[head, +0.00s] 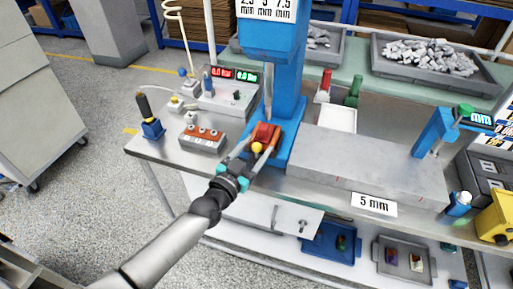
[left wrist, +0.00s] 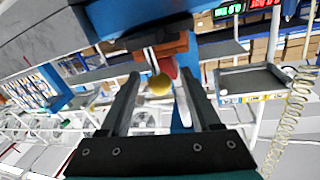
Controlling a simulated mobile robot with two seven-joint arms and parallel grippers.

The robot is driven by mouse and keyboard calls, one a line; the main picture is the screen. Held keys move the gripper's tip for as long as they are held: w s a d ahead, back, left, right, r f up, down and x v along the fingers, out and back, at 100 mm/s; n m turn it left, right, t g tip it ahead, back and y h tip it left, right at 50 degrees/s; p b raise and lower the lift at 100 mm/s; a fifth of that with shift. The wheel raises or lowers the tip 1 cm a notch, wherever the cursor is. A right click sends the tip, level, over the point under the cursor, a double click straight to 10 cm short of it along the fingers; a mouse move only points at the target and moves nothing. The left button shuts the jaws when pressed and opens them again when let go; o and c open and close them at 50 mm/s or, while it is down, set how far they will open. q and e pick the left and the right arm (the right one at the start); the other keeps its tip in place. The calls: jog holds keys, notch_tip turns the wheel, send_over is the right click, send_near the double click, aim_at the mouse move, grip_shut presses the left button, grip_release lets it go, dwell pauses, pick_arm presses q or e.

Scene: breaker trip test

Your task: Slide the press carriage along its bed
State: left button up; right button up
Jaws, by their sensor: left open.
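The tall blue press (head: 270,50) stands on the metal bench. At its foot is an orange-red block (head: 265,131) with a yellow ball knob (head: 257,148), which I take to be the press carriage. The bed under it is mostly hidden; a blue base (head: 284,150) shows around it. My left gripper (head: 260,146) is open, reaching in from the front with one finger on each side of the knob. In the left wrist view, the yellow knob (left wrist: 160,84) shows between the spread fingers (left wrist: 160,80), with the orange-red block (left wrist: 172,50) beyond. Contact is not clear. My right gripper is not in view.
A long grey block (head: 365,165) with a "5 mm" label (head: 373,204) lies right of the press. Left are a box with orange-red tops (head: 203,138), a meter unit (head: 222,95) and a black-handled tool (head: 146,110). A parts tray (head: 395,80) sits behind.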

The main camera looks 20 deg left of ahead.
pick_arm(q)
jog(key=shift+w, duration=0.2)
grip_shut()
dwell(0.5)
dwell(0.9)
